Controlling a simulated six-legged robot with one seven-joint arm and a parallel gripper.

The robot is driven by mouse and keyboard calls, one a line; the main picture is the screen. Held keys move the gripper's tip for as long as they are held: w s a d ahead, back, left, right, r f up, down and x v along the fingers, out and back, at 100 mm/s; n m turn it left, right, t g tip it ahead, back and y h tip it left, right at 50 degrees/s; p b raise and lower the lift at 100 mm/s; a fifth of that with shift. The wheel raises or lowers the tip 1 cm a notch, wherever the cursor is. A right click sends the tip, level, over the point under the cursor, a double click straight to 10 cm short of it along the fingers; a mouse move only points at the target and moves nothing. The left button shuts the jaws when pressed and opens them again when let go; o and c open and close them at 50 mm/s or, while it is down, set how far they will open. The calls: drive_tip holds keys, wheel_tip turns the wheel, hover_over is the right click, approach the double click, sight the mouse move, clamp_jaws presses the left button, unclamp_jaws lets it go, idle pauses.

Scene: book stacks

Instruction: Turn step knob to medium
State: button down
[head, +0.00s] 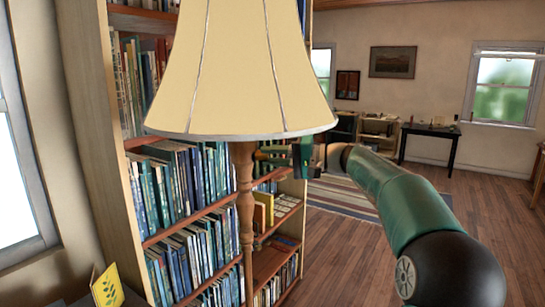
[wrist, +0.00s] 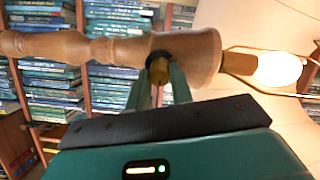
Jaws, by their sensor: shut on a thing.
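A floor lamp with a cream shade (head: 240,75) and a turned wooden post (head: 246,215) stands close in front of me in the head view. The wrist view shows the post (wrist: 110,48) lying sideways, with a lit bulb (wrist: 278,70) at its right end. A small brass step knob (wrist: 159,66) sticks out of the post's wide section. My gripper (wrist: 160,78) is shut on the knob, with one green finger on each side of it. In the head view my gripper (head: 262,156) reaches the post from the right, just under the shade; the knob cannot be made out there.
A tall bookshelf (head: 150,190) full of books stands right behind the lamp. A yellow book or card (head: 106,287) stands at the lower left. A dark table (head: 430,132) is at the back, and the wooden floor (head: 345,265) at right is open beside a striped rug (head: 340,197).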

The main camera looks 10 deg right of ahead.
drive_tip(key=m, duration=1.8)
drive_tip(key=shift+d+f+y, duration=0.1)
drive_tip(key=shift+y, duration=0.2)
drive_tip(key=shift+m, duration=0.5)
drive_tip(key=c, duration=1.3)
unclamp_jaws()
drive_tip(key=shift+o, duration=0.3)
drive_tip(key=v, duration=1.3)
drive_tip(key=shift+d, duration=0.4)
